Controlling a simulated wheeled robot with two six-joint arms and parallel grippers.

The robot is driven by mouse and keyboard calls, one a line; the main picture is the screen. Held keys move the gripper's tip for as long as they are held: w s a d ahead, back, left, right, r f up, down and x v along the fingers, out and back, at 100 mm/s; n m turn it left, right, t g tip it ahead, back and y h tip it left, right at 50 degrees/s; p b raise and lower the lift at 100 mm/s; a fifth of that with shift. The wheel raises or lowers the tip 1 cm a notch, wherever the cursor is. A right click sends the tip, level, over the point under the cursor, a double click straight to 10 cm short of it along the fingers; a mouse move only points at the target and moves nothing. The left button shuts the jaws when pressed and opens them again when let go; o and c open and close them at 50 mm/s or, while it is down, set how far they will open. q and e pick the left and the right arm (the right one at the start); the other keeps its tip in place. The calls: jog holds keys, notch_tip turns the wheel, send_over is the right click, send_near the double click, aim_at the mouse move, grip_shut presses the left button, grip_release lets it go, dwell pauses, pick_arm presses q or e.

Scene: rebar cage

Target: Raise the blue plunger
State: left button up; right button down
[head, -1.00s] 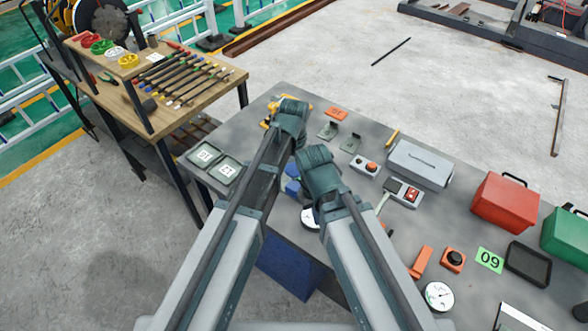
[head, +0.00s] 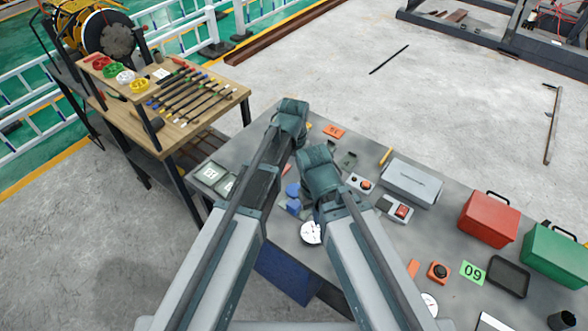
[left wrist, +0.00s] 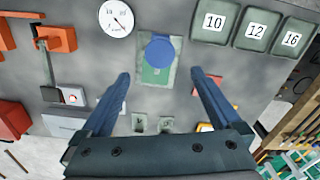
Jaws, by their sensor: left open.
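The blue plunger (left wrist: 159,50) shows in the left wrist view as a round blue cap over a grey-green plate (left wrist: 155,78) on the table. In the head view blue parts (head: 292,190) show between my two arms, partly hidden. My left gripper (left wrist: 158,76) is open, with its two blue fingers pointing toward the plunger's plate, one on each side. The plunger cap lies between and just beyond the fingertips in the picture. The fingers do not appear to touch it, but height is hard to judge. My right arm is in the head view, but its gripper is hidden.
Number plates (left wrist: 209,23) and a white dial (left wrist: 116,18) flank the plunger. A grey box (head: 411,184), a red box (head: 489,219) and a green box (head: 556,254) stand to the right. A wooden tool bench (head: 180,125) stands at the left.

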pick_arm(q)
notch_tip(320, 180, up, 3)
jog(key=shift+p, duration=0.95)
pick_arm(e)
notch_tip(320, 180, up, 3)
